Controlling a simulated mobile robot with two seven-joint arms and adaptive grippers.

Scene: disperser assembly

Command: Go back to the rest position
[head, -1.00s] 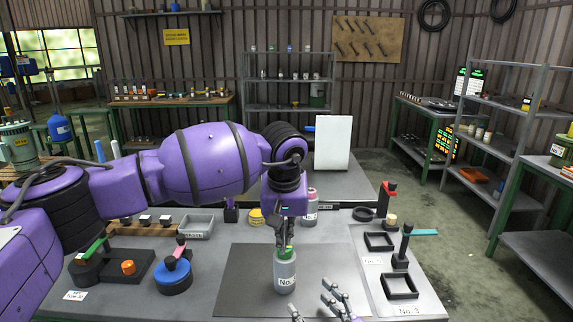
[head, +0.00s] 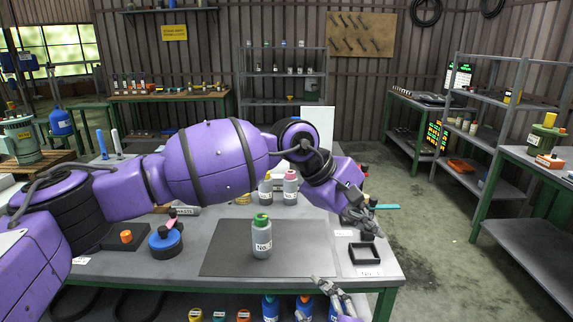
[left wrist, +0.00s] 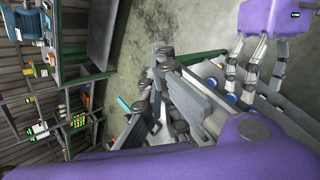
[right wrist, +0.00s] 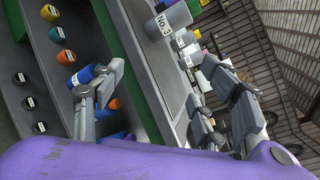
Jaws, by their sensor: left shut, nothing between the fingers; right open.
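My left gripper (head: 364,224) hangs over the right side of the workbench, right of the grey bottle. It is shut and empty, and its closed fingers fill the middle of the left wrist view (left wrist: 160,95). My right gripper (head: 318,300) is low at the bench's front edge, open and empty. Its two spread fingers show in the right wrist view (right wrist: 168,80). The grey bottle (head: 262,242) with a green cap and a number label stands upright on the dark mat (head: 222,262), apart from both grippers.
The workbench (head: 185,262) carries a blue round holder (head: 166,243) at left and a black square frame (head: 364,253) at right. Two more bottles (head: 290,190) stand behind the mat. Coloured containers (head: 270,308) sit on a shelf below. Open floor (head: 425,250) lies to the right.

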